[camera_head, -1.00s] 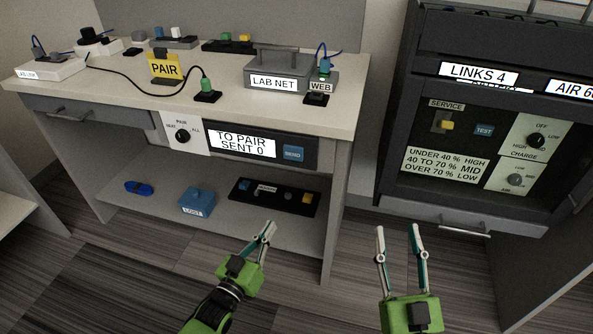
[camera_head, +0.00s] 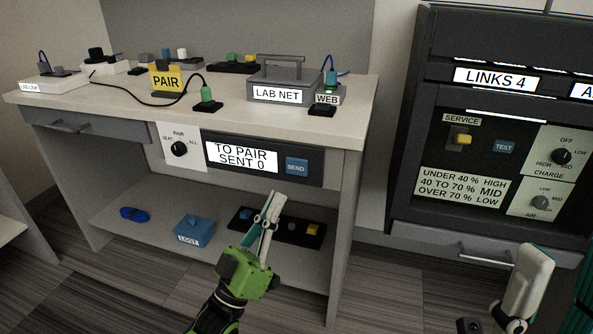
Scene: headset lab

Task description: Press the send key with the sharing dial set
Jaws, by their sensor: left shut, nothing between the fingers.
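The blue send key (camera_head: 296,167) sits at the right end of a dark panel on the bench front. The display (camera_head: 242,156) beside it reads TO PAIR, SENT 0. The black sharing dial (camera_head: 179,149), marked SEAT, PAIR and ALL, is left of the display; its pointer is too small to read. My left gripper (camera_head: 275,198) is shut and empty, its tips just below and left of the send key in the picture, apart from it. My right gripper (camera_head: 545,285) is partly cut off at the lower right, close to the camera; its opening is unclear.
A yellow PAIR sign (camera_head: 167,79), a grey LAB NET box (camera_head: 291,88) and several plugs stand on the bench top. A blue box (camera_head: 194,231) and a dark strip (camera_head: 290,229) lie on the lower shelf. A dark cabinet (camera_head: 402,150) stands at the right.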

